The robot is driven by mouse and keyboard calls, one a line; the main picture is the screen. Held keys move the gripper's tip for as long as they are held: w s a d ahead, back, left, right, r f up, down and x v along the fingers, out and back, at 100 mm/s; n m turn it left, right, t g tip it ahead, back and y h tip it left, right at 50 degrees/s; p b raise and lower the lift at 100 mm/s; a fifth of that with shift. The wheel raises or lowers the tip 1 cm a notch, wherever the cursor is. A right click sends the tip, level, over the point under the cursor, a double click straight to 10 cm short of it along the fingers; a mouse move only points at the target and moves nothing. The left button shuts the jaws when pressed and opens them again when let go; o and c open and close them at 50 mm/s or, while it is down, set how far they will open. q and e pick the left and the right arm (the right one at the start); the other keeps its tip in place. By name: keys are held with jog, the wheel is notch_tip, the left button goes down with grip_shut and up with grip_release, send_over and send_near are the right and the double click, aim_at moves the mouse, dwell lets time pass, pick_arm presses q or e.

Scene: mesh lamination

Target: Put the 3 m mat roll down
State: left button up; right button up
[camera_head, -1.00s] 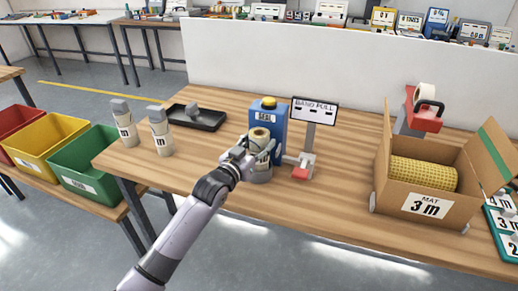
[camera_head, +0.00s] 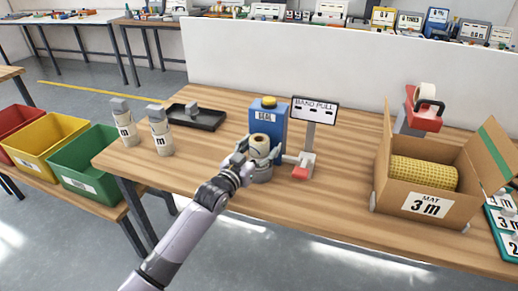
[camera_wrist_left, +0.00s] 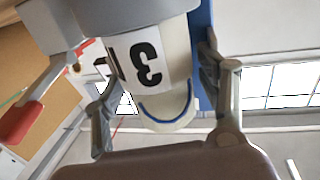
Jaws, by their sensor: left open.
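The 3 m mat roll (camera_head: 260,142) is a pale upright roll at the middle of the table, in a grey round holder (camera_head: 261,175) in front of the blue box. In the left wrist view the roll (camera_wrist_left: 150,65) appears upside down, with a white label showing a black 3 and part of an m. My left gripper (camera_head: 258,157) is around the roll with its fingers open on either side. Its spread fingers also show in the left wrist view (camera_wrist_left: 163,100). My right gripper is not in view.
The band pull stand (camera_head: 308,145) with a red lever is close to the right. A blue seal box (camera_head: 279,127) is just behind. Two labelled rolls (camera_head: 160,138) and a black tray (camera_head: 207,120) are left. A cardboard mat box (camera_head: 395,197) stands right. The front middle is clear.

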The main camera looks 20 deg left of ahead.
pick_arm(q)
jog(key=shift+r, duration=0.3)
jog(key=v, duration=1.2)
jog(key=shift+f, duration=0.1)
